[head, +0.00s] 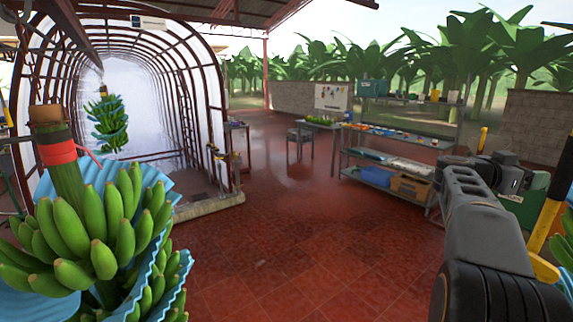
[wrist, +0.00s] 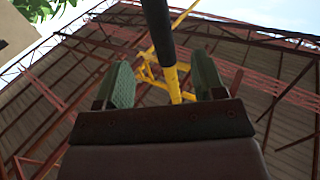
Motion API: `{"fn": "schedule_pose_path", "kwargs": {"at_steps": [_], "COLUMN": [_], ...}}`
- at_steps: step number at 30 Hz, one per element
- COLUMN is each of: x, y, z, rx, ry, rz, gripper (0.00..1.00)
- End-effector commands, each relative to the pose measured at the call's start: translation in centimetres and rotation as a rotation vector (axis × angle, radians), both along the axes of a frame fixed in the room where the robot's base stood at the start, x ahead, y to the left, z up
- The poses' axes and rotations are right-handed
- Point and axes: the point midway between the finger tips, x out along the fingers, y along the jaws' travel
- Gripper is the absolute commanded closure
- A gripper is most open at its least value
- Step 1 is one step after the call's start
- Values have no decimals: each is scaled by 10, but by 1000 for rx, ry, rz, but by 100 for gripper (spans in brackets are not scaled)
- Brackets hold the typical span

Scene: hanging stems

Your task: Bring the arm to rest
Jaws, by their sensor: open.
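My gripper (wrist: 164,78) shows in the wrist view with its two green-grey finger pads spread apart. It points up toward the roof. A yellow pole with a black sleeve (wrist: 160,30) shows in the gap between the pads; I cannot tell whether it stands between them or beyond them. In the head view my arm is folded at the right side, and the fingers cannot be made out there. A black and yellow pole (head: 553,212) stands close to the arm at the right edge.
A green banana bunch (head: 95,225) with blue sheets hangs close at the left. Another bunch (head: 108,122) hangs farther back by the arched tunnel frame (head: 190,90). A metal shelf (head: 385,185) with bins stands right of centre. The red tiled floor (head: 300,250) is clear ahead.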

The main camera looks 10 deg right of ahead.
Motion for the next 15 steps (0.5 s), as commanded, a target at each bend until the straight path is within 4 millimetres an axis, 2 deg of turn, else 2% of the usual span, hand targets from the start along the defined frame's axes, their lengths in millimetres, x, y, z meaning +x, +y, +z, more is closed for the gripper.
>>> {"fn": "schedule_pose_path", "kwargs": {"at_steps": [2,4,6,8,11,12,14,15], "x": [11,33,63,86,124,133,139,138], "y": [-1,-1,4,19,76,104,146,174], "z": [1,0,-16,-30,-62,-78,-101,-118], "rx": [-13,-36,-29,5,143,218,340,426], "ry": [-77,-145,-177,-194,-187,-168,-128,-91], "rz": [64,187,357,527,835,942,1074,1145], "gripper": [37,37,37,37,37,37,37,37]}}
